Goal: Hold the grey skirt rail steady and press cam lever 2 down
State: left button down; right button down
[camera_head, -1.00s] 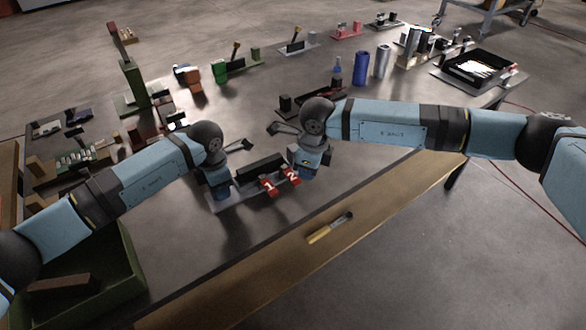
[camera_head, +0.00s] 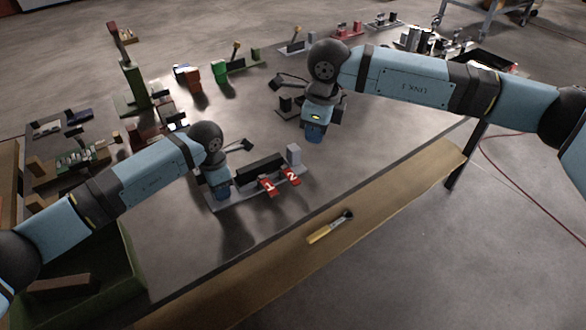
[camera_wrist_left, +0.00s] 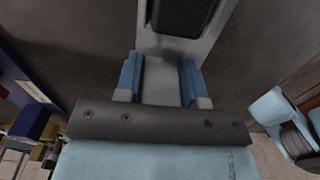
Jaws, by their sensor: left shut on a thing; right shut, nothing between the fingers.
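The grey skirt rail (camera_head: 242,198) lies on the dark table, with a black block (camera_head: 259,169) on it. The red cam lever 1 (camera_head: 267,187) and cam lever 2 (camera_head: 290,175) stick out at the front, both at a similar slant. My left gripper (camera_head: 221,193) is shut on the rail's left end. In the left wrist view its blue fingers (camera_wrist_left: 160,82) stand either side of the grey rail (camera_wrist_left: 160,68). My right gripper (camera_head: 314,136) is shut and empty, raised above the table behind and right of lever 2, apart from it.
A light grey block (camera_head: 293,154) stands at the rail's right end. A yellow-handled tool (camera_head: 328,228) lies on the wooden front ledge (camera_head: 385,203). A green tray (camera_head: 128,262) sits front left. Several fixtures stand at the back.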

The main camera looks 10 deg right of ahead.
pick_arm(q)
jog(key=c, duration=0.6)
grip_release()
jog(key=shift+c, duration=0.2)
jog(key=shift+r, duration=0.15)
